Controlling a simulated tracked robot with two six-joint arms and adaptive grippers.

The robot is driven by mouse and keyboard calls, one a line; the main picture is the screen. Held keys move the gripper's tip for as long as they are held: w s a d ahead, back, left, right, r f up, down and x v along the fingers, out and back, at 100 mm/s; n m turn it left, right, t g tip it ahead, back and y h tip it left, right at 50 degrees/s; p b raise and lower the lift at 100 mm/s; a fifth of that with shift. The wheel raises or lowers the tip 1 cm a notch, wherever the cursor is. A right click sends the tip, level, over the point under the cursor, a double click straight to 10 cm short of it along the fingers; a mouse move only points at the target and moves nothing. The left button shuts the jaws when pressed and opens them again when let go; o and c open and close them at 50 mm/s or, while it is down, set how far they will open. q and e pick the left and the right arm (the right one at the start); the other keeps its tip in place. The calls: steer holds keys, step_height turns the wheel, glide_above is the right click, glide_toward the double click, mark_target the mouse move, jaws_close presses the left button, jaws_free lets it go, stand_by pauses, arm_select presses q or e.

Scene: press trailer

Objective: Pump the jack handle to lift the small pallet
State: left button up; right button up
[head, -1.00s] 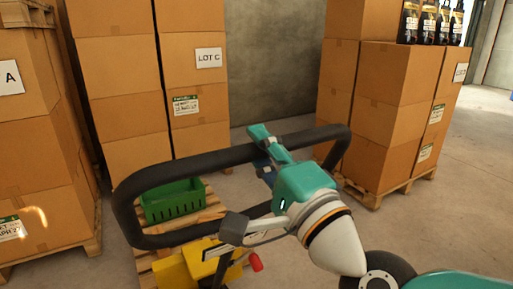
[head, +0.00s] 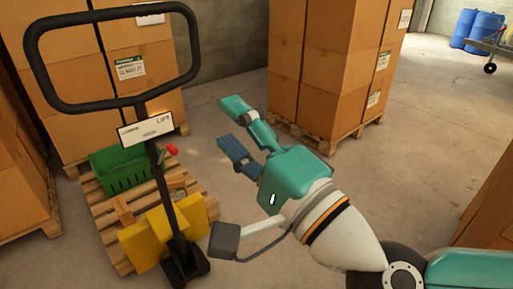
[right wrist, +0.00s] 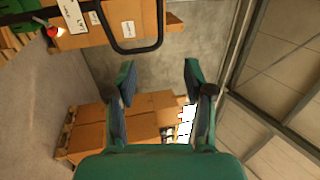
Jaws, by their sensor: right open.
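The jack handle (head: 112,106) is a black loop on a black post, standing nearly upright at the left of the head view. It has a white LIFT label and a red lever (head: 172,149). The yellow jack body (head: 150,236) sits at its foot, by the small wooden pallet (head: 120,212), which bears a green crate (head: 122,170). My right gripper (head: 228,125) is open and empty, to the right of the handle and apart from it. The right wrist view shows its fingers (right wrist: 158,82) spread, with part of the handle loop (right wrist: 134,46) at the upper left. My left gripper is not in view.
Stacks of cardboard boxes (head: 335,62) on pallets stand behind and to the right. More boxes (head: 22,170) stand at the left edge. Blue barrels (head: 478,30) are far right. Bare concrete floor lies between the stacks.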

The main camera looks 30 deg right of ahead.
steer(key=shift+v, duration=2.25)
